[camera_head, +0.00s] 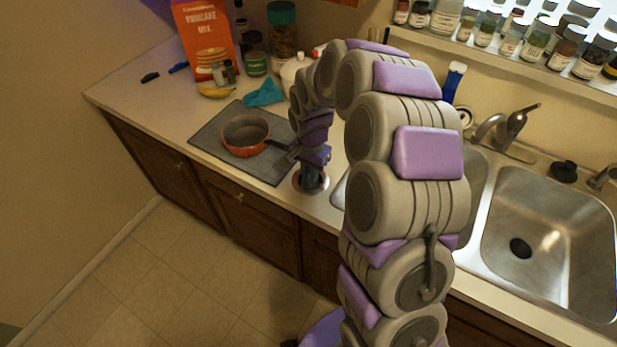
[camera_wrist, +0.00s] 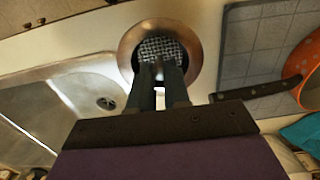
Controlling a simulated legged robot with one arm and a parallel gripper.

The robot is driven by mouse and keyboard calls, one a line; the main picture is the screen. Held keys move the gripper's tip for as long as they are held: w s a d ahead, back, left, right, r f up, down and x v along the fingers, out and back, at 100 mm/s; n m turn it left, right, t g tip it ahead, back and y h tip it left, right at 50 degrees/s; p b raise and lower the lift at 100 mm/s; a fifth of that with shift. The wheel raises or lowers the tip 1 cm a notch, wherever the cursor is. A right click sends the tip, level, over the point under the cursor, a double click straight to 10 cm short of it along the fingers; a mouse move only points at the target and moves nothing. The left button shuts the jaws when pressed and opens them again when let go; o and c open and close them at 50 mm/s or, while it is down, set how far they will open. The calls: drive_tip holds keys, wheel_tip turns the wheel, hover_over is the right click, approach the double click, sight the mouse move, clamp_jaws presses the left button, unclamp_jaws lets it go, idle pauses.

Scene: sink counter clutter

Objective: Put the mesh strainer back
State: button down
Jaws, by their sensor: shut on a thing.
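The mesh strainer (camera_wrist: 126,50) is a round, shallow strainer with a copper-coloured rim and a grey wire mesh centre. In the head view the strainer (camera_head: 298,186) is at the counter's front part, between the grey mat and the sink, largely under my gripper. My gripper (camera_head: 313,176) points down over it. In the wrist view the fingers of my gripper (camera_wrist: 160,78) are close together at the strainer's middle and shut on it. I cannot tell whether the rim touches the counter.
An orange pan (camera_head: 243,150) stands on the grey mat (camera_head: 207,138), its dark handle reaching close to the strainer.

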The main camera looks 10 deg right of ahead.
drive_tip(key=shift+w+a, duration=0.2)
drive_tip(key=shift+a, duration=0.25)
drive_tip(key=f, duration=0.1)
drive_tip(key=a+f+b, duration=0.1)
drive_tip(key=f, duration=0.1)
drive_tip(key=shift+w+a+f, duration=0.1)
drive_tip(key=shift+w, duration=0.1)
drive_tip(key=shift+d+f, duration=0.2)
drive_tip(key=shift+d, duration=0.55)
drive_tip(key=c, duration=1.5)
unclamp_jaws()
drive_tip(key=shift+a, duration=0.1)
drive_tip(key=o, duration=0.4)
drive_tip(key=shift+a, duration=0.6)
drive_tip(key=shift+d, duration=0.3)
drive_tip(key=shift+d+r, duration=0.2)
drive_tip(key=shift+r, duration=0.05)
wheel_tip(320, 180, up, 10)
drive_tip(key=p, duration=0.2)
drive_tip(key=s+a+r+n, duration=0.2)
drive_tip(key=s+r+n, duration=0.1)
drive_tip(key=s+r, duration=0.55)
drive_tip(key=s+d+r+n+g, duration=0.1)
drive_tip(key=s+n, duration=0.5)
drive_tip(key=s, duration=2.1)
drive_tip(key=shift+s+d+g, duration=0.3)
drive_tip(key=shift+s+g, duration=0.05)
drive_tip(key=shift+g, duration=0.05)
